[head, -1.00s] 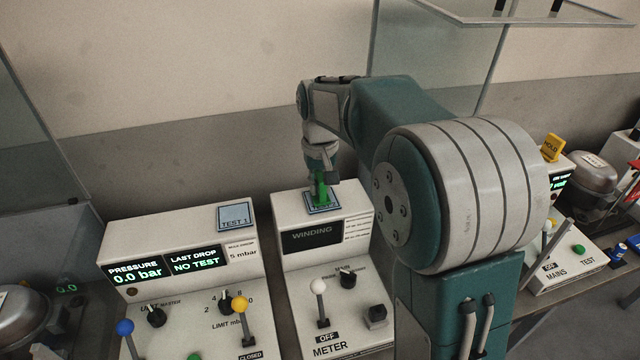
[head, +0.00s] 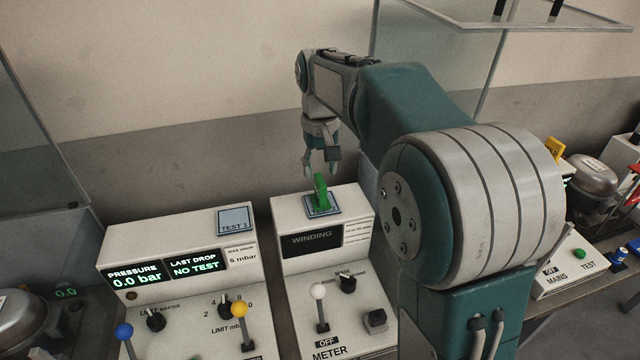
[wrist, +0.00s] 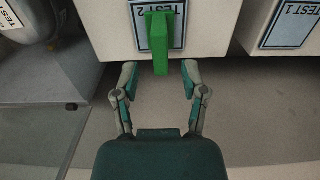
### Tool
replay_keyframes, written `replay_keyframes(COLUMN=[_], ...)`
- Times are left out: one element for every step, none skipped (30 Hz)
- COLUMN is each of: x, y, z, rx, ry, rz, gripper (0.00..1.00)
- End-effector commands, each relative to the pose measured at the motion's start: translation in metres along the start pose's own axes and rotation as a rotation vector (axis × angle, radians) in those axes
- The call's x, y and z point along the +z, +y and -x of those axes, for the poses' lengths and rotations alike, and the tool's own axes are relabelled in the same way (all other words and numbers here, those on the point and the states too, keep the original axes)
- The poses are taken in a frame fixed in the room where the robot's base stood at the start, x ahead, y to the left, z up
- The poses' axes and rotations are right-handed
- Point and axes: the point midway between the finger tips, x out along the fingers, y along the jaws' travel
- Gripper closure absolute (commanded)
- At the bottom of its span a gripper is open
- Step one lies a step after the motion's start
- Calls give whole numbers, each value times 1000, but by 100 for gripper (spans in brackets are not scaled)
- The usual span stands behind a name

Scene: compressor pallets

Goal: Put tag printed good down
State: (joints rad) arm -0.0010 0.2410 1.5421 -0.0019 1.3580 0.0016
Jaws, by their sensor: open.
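The green tag (head: 320,192) stands on the blue-bordered label plate (head: 333,208) on top of the winding meter box. In the wrist view the green tag (wrist: 159,42) lies over the plate marked TEST 2 (wrist: 178,24). My gripper (head: 322,172) is open and empty, a little above the tag in the head view. In the wrist view my gripper (wrist: 158,68) shows its two fingers spread apart, with the tag's end between and just beyond the fingertips. The tag's printing cannot be read.
The pressure tester box (head: 180,262) with a TEST 1 plate (head: 235,220) stands to the left. The winding meter box (head: 305,262) has a white-knobbed lever (head: 318,292). A yellow HOLD tag (head: 552,145) and a compressor (head: 592,174) are at right. Glass panels stand at left and behind.

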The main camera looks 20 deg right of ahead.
Motion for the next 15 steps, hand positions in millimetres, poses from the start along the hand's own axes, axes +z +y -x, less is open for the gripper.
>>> replay_keyframes(x=[-1,-1,-1,-1,-1,-1,-1,-1,-1,-1,0,0,0,0,0], y=[0,0,0,0,0,0,0,0,0,0,0,0,0,0,0], z=[12,18,26,32,37,43,47,51,55,58,60,61,62,63,63], rx=[0,0,0,0,0,0,0,0,0,0,0,0,0,0,0], ry=[5,4,4,3,3,3,2,2,1,1,0,0,0,-1,-1], rz=[0,0,0,0,0,0,0,0,0,0,0,0,0,0,0], gripper=[44,44,44,44,44,44,44,44,44,44,44,44,44,44,44])
